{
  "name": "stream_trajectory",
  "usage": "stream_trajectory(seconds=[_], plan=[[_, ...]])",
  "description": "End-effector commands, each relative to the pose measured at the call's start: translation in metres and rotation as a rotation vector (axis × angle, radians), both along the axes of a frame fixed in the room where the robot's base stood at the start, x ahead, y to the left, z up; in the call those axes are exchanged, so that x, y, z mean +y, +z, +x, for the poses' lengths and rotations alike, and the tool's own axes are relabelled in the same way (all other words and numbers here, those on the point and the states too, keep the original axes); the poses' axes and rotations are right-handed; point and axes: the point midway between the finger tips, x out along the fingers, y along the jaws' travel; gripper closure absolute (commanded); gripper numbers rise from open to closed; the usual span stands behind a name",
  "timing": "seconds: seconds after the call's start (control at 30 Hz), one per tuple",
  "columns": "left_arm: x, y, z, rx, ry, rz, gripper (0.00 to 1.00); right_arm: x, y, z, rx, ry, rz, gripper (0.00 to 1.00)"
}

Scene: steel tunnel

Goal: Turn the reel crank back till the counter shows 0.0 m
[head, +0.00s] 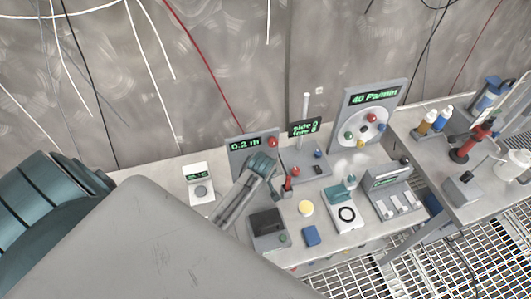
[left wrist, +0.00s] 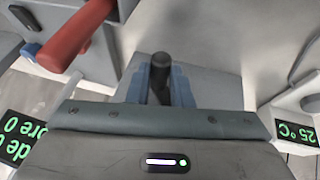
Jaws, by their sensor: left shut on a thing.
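The reel's counter (head: 244,145) shows 0.2 m in green digits on a grey upright panel at the back of the bench. My left gripper (head: 264,165) is in front of this panel and covers most of the reel and its crank in the head view. In the left wrist view, the dark crank handle (left wrist: 160,68) stands between the two blue fingers of my left gripper (left wrist: 160,85), which is shut on it. My right gripper is in neither view.
A red lever (head: 290,182) stands close right of my gripper; a red handle (left wrist: 72,38) is near it in the wrist view. A small display box (head: 198,183) is left. The bench front is crowded.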

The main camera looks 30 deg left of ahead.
Motion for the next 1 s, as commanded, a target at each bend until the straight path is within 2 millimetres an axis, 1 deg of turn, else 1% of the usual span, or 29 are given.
stream_trajectory(seconds=[0.37,0.57,0.77,1.0], plan=[[-0.002,0.010,0.002,-0.266,0.000,-0.225,1.00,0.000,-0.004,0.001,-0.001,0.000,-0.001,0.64],[-0.003,0.014,0.004,-0.411,0.001,-0.350,1.00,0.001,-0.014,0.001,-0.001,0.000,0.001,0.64],[-0.003,0.017,0.004,-0.557,-0.001,-0.472,1.00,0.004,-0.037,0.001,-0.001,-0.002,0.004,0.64],[-0.002,0.023,0.004,-0.705,-0.002,-0.598,1.00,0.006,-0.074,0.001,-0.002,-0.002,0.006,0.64]])
